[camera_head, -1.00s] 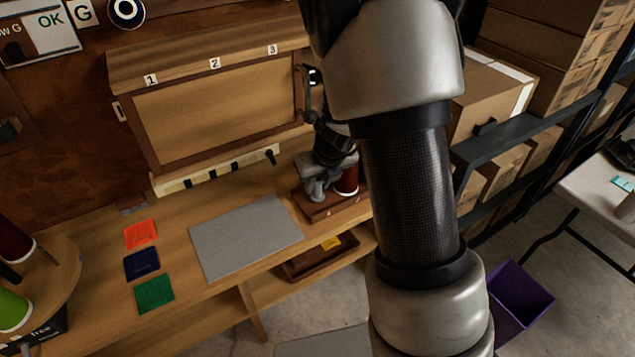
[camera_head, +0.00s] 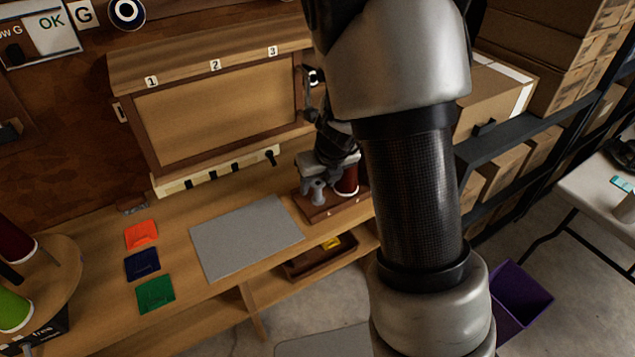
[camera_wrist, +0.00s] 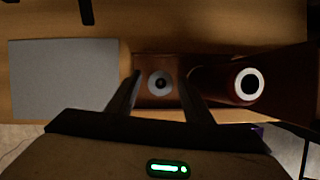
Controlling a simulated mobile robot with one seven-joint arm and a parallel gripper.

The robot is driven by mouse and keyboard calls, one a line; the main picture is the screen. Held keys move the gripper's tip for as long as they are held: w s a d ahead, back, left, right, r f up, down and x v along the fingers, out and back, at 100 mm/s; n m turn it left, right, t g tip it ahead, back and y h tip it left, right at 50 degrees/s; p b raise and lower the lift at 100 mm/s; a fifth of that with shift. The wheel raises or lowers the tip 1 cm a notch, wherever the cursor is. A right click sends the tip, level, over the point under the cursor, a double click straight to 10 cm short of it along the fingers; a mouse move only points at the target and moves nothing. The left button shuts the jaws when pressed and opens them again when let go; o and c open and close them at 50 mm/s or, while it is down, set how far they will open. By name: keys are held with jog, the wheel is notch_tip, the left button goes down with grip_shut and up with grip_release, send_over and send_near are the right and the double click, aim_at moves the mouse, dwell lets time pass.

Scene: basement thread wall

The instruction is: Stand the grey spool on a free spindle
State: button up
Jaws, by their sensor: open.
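The grey spool (camera_head: 317,190) stands upright on a small wooden base (camera_head: 345,208) at the right end of the workbench. My gripper (camera_wrist: 160,77) is open, pointing down, with one finger on each side of the grey spool. I cannot tell whether the fingers touch it. A dark red spool (camera_head: 347,181) with a white top stands just right of it on the same base, and it also shows in the wrist view (camera_wrist: 249,84).
A grey mat (camera_head: 246,236) lies left of the base. Orange (camera_head: 141,234), navy (camera_head: 142,265) and green (camera_head: 155,294) squares lie further left. A wooden cabinet (camera_head: 222,108) numbered 1 to 3 rises behind. A round stand at far left holds red and green spools (camera_head: 14,311).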

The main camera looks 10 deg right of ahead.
jog(key=p+v, duration=0.8)
jog(key=v, duration=0.8)
jog(key=shift+p, duration=0.4)
jog(key=s+a+r+n+y+p, duration=0.15)
jog(key=s+r+n, duration=0.25)
jog(key=r+n, duration=0.4)
jog(key=s+a+r+n+y+p, duration=0.1)
jog(key=s+a+r+n+p, duration=0.15)
jog(key=r+n, duration=0.5)
jog(key=s+d+r+n+h+p, duration=0.1)
jog(key=s+r+n, duration=0.3)
jog(key=n, duration=0.5)
jog(key=s+d+r+n+t+h+p, duration=0.1)
jog(key=s+r+n+h, duration=0.1)
jog(key=s+r+n, duration=0.3)
jog(key=s+n, duration=0.2)
jog(key=n, duration=0.2)
jog(key=shift+s+d+p, duration=0.3)
jog(key=shift+s+d, duration=0.1)
